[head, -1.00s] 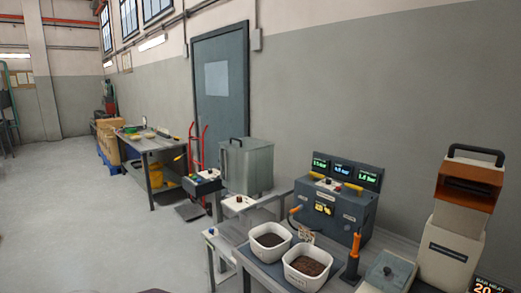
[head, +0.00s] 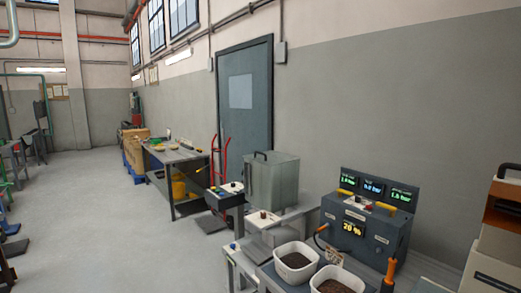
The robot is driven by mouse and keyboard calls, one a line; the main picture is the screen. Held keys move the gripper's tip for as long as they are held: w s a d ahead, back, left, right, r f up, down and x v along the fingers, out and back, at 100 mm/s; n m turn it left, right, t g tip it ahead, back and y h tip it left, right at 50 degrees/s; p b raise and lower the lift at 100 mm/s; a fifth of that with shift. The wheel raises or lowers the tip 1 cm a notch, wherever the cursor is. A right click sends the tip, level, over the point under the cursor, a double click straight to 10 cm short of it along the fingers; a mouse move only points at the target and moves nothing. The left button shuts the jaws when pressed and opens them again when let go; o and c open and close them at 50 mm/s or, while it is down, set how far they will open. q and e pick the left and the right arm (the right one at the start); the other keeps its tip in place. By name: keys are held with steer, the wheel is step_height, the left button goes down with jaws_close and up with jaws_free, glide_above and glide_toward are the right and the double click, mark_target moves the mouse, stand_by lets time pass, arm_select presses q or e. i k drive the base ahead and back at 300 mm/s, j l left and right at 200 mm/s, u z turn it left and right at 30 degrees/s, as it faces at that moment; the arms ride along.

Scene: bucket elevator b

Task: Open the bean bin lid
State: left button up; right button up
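A grey metal bin (head: 272,182) stands right of centre in the head view, in front of the wall near the door. I take it to be the bean bin, though no label on it is readable. Its flat lid (head: 280,158) looks shut, with a dark handle (head: 261,154) on top. Neither of my grippers shows in this view.
Two white tubs (head: 295,262) of dark grains stand at the bottom. A control box (head: 365,228) with lit displays is to their right, and an orange and cream machine (head: 496,245) at the right edge. A workbench (head: 178,160) stands further back. The floor at left is mostly clear.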

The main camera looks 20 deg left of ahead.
mark_target(269, 158)
steer(key=i+j, duration=0.25)
steer(key=j, duration=0.2)
steer(key=i+j, duration=0.25)
steer(key=j, duration=0.2)
steer(key=i+j, duration=0.55)
steer(key=j, duration=0.3)
steer(key=i+j, duration=0.25)
steer(key=j, duration=0.2)
